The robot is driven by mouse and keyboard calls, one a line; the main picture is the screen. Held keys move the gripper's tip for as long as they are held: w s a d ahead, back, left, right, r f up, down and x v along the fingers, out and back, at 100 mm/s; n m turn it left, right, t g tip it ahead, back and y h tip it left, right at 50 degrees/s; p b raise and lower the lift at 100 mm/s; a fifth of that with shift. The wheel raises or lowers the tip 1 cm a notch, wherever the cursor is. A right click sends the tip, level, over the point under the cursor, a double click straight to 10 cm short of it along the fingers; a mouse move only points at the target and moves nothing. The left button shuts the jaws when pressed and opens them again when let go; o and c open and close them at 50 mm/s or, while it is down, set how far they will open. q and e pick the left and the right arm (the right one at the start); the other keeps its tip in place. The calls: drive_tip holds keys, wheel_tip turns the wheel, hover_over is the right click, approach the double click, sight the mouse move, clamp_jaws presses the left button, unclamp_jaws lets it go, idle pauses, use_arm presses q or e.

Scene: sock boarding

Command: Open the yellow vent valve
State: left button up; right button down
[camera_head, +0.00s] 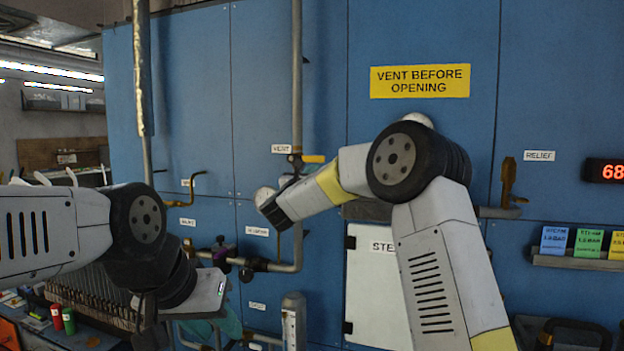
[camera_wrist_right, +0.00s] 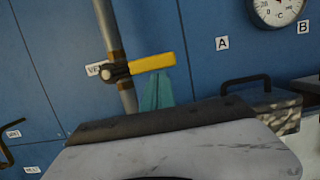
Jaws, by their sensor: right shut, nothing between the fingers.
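The yellow vent valve handle (camera_head: 313,158) is on a vertical pipe beside the VENT label in the head view. In the right wrist view the yellow handle (camera_wrist_right: 152,63) points right, crosswise to the pipe, from a dark hub. My right gripper (camera_wrist_right: 157,80) shows as teal fingers, shut and empty, just below the handle. Whether they touch it I cannot tell. In the head view my right arm's wrist hides these fingers. My left gripper (camera_head: 228,322) is low at the left, partly hidden by its own wrist, and its jaws are unclear.
The grey vertical pipe (camera_wrist_right: 109,40) carries the valve along the blue panel (camera_head: 262,70). A round gauge (camera_wrist_right: 277,10) is at upper right. A dark handle on a metal block (camera_wrist_right: 265,105) is at the right. Brass valves (camera_head: 508,180) and other pipes stick out from the panel.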

idle(0.4)
drive_tip(key=shift+d+r+n, duration=0.1)
drive_tip(key=shift+r+n, duration=0.15)
drive_tip(key=shift+n, duration=0.15)
drive_tip(key=shift+r+n, duration=0.1)
drive_tip(key=shift+n, duration=0.2)
drive_tip(key=r+n, duration=0.1)
drive_tip(key=r+n+y, duration=0.1)
drive_tip(key=n, duration=0.1)
drive_tip(key=r+n+y, duration=0.1)
drive_tip(key=n, duration=0.1)
drive_tip(key=shift+s+d, duration=0.1)
drive_tip(key=shift+d, duration=0.15)
wheel_tip(320, 180, up, 6)
drive_tip(key=n+g+y, duration=0.1)
drive_tip(key=n+y, duration=0.2)
drive_tip(key=n, duration=0.9)
hover_over(315, 158)
drive_tip(key=a, duration=0.4)
drive_tip(key=shift+s+a+r, duration=0.15)
drive_tip(key=shift+a+r, duration=0.45)
drive_tip(key=shift+a, duration=0.1)
